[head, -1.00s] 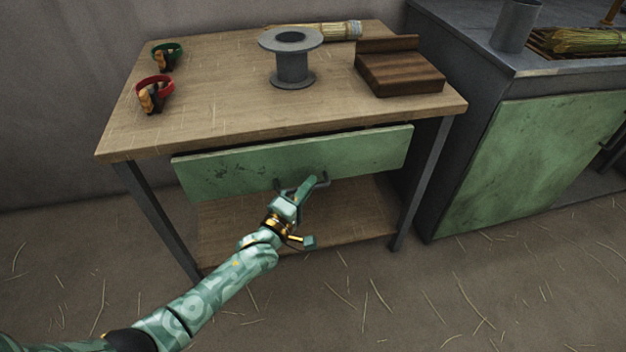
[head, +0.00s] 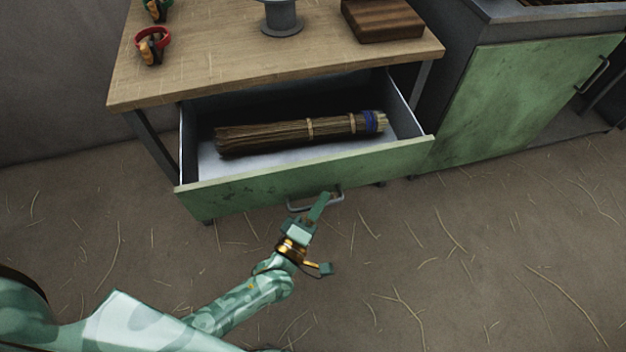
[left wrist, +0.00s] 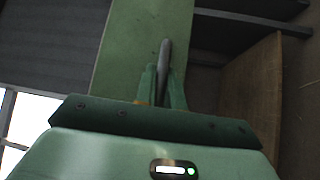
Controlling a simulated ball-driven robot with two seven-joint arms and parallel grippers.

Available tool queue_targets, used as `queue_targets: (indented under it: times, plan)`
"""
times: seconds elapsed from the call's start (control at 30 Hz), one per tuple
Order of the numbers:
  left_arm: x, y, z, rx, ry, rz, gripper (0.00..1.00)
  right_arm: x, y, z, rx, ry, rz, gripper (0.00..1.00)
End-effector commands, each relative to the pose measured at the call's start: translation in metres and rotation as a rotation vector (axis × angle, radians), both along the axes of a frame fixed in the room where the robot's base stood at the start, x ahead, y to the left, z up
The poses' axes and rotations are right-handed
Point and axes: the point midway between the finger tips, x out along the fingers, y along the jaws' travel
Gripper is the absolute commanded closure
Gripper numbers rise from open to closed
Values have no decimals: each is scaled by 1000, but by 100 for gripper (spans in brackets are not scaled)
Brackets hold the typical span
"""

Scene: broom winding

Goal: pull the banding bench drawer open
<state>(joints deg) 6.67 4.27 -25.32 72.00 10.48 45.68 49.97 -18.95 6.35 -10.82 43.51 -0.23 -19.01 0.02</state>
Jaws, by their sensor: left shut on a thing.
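The banding bench (head: 200,75) has a wooden top, and its green-fronted drawer (head: 250,188) stands well open, with its pale inside showing. A bundle of brown straw (head: 270,136) with pale ties and a blue band lies in the drawer. My left gripper (head: 318,207) is shut on the grey bar handle (head: 335,200) at the middle of the drawer front. In the left wrist view the fingers (left wrist: 163,85) close around the handle (left wrist: 165,55) against the green front. My right gripper is not in view.
A grey spool (head: 281,18), a dark wooden block (head: 382,20) and a red strap tool (head: 152,46) are on the bench top. A green-doored cabinet (head: 530,95) stands to the right. The straw-strewn floor in front is clear.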

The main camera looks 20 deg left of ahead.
Motion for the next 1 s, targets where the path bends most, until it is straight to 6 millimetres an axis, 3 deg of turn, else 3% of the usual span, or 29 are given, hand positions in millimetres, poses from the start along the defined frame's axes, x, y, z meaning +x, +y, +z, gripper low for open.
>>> queue_targets:
  times: [0.23,0.7,0.73,0.8,1.0]
  plan:
    - [-20,-12,-1,1,3,0,100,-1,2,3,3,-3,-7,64]
    - [-23,-14,-2,1,4,0,100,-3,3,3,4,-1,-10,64]
    - [-23,-14,-2,1,4,0,81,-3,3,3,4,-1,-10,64]
    - [-23,-14,-2,1,3,-1,68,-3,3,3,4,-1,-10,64]
    - [-22,-15,-1,0,2,0,68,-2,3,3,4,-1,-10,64]
